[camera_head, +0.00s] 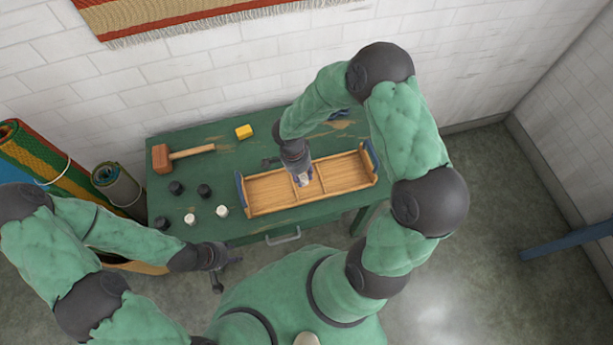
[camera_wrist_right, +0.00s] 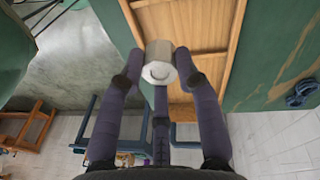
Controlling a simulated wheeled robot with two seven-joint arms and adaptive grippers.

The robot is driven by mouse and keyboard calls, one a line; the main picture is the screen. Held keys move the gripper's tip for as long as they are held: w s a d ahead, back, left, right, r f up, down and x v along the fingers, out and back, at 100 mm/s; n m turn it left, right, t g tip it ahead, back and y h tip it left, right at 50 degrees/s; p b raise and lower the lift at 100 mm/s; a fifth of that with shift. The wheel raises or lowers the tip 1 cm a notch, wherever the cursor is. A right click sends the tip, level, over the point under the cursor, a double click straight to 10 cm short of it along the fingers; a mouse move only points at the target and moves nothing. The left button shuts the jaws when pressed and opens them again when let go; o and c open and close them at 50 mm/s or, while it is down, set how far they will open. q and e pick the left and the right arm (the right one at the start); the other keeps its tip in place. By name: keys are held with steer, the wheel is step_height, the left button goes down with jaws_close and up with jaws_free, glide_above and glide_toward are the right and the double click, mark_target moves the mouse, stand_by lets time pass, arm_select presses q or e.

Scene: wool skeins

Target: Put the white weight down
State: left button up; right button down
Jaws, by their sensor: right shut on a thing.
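My right gripper (camera_head: 302,178) is over the wooden tray (camera_head: 270,190), which has blue ends and crosswise dividers and lies on the green table (camera_head: 235,160). The gripper is shut on a white weight (camera_wrist_right: 160,62), a short cylinder held between its fingers. In the right wrist view the weight is in front of the tray (camera_wrist_right: 212,72), close to a divider. I cannot tell whether it touches the tray floor. My left gripper (camera_head: 226,265) is open and empty in front of the table's front edge.
Two other white weights (camera_head: 190,219) (camera_head: 222,211) and several black weights (camera_head: 204,191) stand left of the tray. A mallet (camera_head: 190,153) and a yellow block (camera_head: 244,132) lie behind. Rolled rugs (camera_head: 118,185) stand left of the table. The tray's right section looks empty.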

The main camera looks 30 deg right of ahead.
mark_target(307, 177)
steer(key=f, duration=0.1)
steer(key=w+d+f, duration=0.1)
steer(key=d+f, duration=0.1)
steer(key=shift+w+d+f, duration=0.25)
steer(key=shift+w, duration=0.1)
step_height(307, 177, down, 4)
steer(key=shift+w+d+r+b, duration=0.15)
steer(key=shift+r+b, duration=0.05)
steer(key=shift+b, duration=0.45)
steer(key=shift+r, duration=0.1)
steer(key=c, duration=1.3)
jaws_free()
steer(key=o, duration=0.4)
steer(key=shift+o, duration=0.2)
